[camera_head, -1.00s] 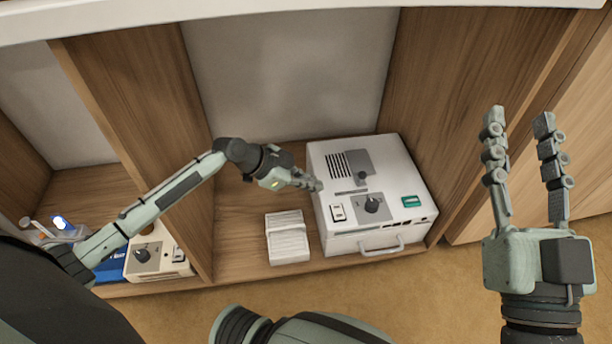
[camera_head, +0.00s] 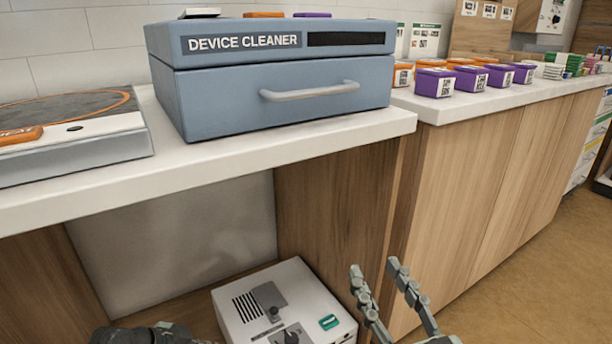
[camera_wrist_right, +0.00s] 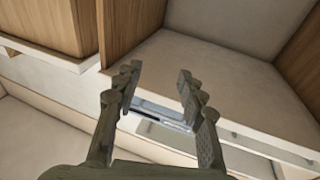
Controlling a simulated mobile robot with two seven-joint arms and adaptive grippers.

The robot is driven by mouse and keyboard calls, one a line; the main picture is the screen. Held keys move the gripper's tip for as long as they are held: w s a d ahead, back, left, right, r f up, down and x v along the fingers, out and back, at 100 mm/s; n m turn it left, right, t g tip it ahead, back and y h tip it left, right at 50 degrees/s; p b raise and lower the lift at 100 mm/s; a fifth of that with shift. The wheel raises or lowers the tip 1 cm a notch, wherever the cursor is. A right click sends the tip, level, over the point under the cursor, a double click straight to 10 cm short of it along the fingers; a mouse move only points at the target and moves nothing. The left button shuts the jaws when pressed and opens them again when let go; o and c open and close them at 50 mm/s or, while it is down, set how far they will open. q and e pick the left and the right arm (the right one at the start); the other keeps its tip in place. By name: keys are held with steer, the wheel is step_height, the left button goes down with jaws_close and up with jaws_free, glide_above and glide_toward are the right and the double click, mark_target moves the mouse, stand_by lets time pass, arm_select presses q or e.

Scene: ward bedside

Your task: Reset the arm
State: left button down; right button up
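My right gripper (camera_head: 375,268) rises from the bottom edge in the head view, its two fingers spread apart with nothing between them. It also shows open and empty in the right wrist view (camera_wrist_right: 157,75). Part of my left arm's dark wrist (camera_head: 150,335) shows at the bottom left of the head view. The left fingers are cut off or hidden there. A white boxy device (camera_head: 285,300) with a dial and a green switch stands in the lower shelf space, left of my right gripper and partly out of frame.
A blue device cleaner (camera_head: 270,95) with a drawer handle stands on the white counter (camera_head: 240,155). A flat grey-white device (camera_head: 80,150) lies at the left. Purple bins (camera_head: 434,84) and orange ones line the right counter. Open floor (camera_head: 530,270) lies at the right.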

steer(key=w+d+f+g+h+p, duration=0.1)
steer(key=d+f+g+h+p, duration=0.3)
steer(key=f, duration=0.7)
arm_select(q)
steer(key=s+a+n+g+y+p, duration=0.1)
steer(key=s+a+n+y+p, duration=0.1)
steer(key=s, duration=0.7)
steer(key=s+a+r+n+g+y+p, duration=0.1)
steer(key=s+n+y, duration=0.4)
steer(key=s, duration=0.5)
steer(key=a+n+p, duration=0.1)
steer(key=a+n, duration=0.1)
steer(key=shift+a+g+p, duration=0.3)
steer(key=shift+p, duration=0.1)
arm_select(e)
steer(key=s+d+f+m+g+h, duration=0.1)
steer(key=s+d+f+g+h, duration=0.1)
steer(key=s+d+f+g, duration=0.3)
steer(key=s+d+f+m+g+h, duration=0.1)
steer(key=s+d+f+g, duration=0.5)
steer(key=f, duration=0.7)
steer(key=s+d, duration=0.2)
steer(key=d, duration=0.1)
steer(key=shift+s+d+f+g+h, duration=0.15)
steer(key=shift+s+d+g+h, duration=0.15)
steer(key=shift+d+h, duration=0.1)
arm_select(q)
steer(key=c, duration=2.2)
jaws_free()
steer(key=shift+r, duration=0.1)
